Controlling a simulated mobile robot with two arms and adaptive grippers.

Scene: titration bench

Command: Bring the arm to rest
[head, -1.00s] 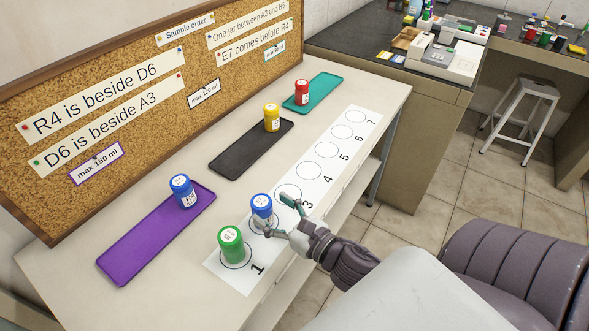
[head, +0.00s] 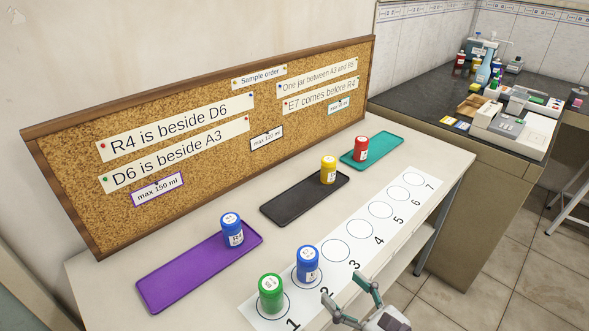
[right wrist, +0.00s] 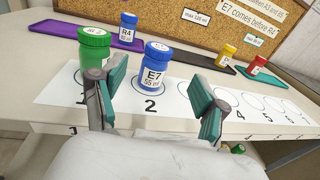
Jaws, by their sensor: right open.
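My right gripper (head: 352,302) is open and empty at the front edge of the bench, in front of the numbered strip. In the right wrist view its two fingers (right wrist: 155,105) stand wide apart, and the blue E7 jar (right wrist: 156,66) shows beyond them, apart from them. In the head view that blue jar (head: 307,264) stands upright on circle 2. A green jar (head: 271,293) stands on circle 1; the left finger partly covers it in the wrist view. My left gripper is not in view.
A blue R4 jar (head: 232,230) stands on the purple tray (head: 180,275). A yellow jar (head: 328,169) stands on the black tray (head: 290,205), a red jar (head: 361,149) on the teal tray (head: 385,146). Circles 3 to 7 on the strip (head: 345,232) are empty. A corkboard (head: 75,150) stands behind.

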